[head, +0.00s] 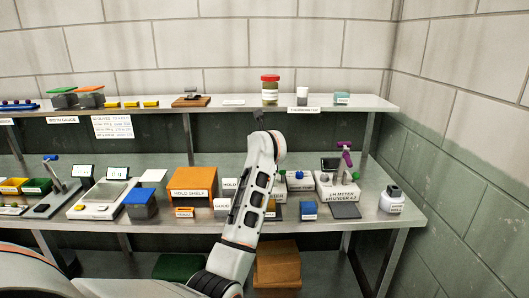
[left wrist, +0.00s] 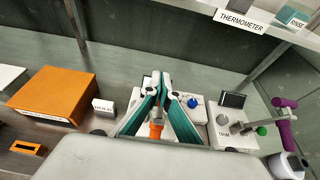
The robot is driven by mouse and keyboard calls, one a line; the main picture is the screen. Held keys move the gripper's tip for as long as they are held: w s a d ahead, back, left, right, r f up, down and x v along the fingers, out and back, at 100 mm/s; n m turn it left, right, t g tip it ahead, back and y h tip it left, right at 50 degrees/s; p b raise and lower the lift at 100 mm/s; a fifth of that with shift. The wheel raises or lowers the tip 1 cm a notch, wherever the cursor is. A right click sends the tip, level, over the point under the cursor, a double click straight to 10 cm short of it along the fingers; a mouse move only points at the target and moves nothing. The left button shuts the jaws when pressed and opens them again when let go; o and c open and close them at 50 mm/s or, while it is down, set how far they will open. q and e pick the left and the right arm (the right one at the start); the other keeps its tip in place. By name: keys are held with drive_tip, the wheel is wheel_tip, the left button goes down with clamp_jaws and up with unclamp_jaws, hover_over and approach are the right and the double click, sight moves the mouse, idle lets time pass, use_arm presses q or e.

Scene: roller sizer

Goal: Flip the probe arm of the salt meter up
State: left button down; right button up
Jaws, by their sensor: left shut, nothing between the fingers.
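My left gripper (left wrist: 157,85) is shut and empty, its teal-padded fingers meeting at the tips. In the head view my white left arm hides it. A white instrument with a blue knob (left wrist: 196,102) stands behind the fingers, probably the salt meter; its label is not readable. It also shows partly in the head view (head: 299,180), right of my arm. An orange part (left wrist: 157,130) shows between the fingers, possibly its probe arm's handle; the fingers cover most of it, so I cannot tell its pose or any contact. My right gripper is out of view.
The pH meter (head: 337,187) stands to the right, its purple-handled arm (left wrist: 285,120) raised at a slant. A white bottle (head: 392,199) is at the bench's right end. An orange hold shelf (head: 193,182) is left of my arm. An upper shelf (head: 350,103) spans the back.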

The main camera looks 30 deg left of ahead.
use_arm(q)
drive_tip(key=shift+w+a+r+g+p, duration=0.1)
drive_tip(key=shift+w+a+g+p, duration=0.15)
drive_tip(key=shift+w, duration=0.2)
drive_tip(key=shift+w+a+r+g+p, duration=0.1)
drive_tip(key=shift+w+a+g, duration=0.05)
drive_tip(key=shift+w+a, duration=0.2)
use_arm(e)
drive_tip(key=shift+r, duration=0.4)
use_arm(q)
drive_tip(key=shift+d, duration=0.15)
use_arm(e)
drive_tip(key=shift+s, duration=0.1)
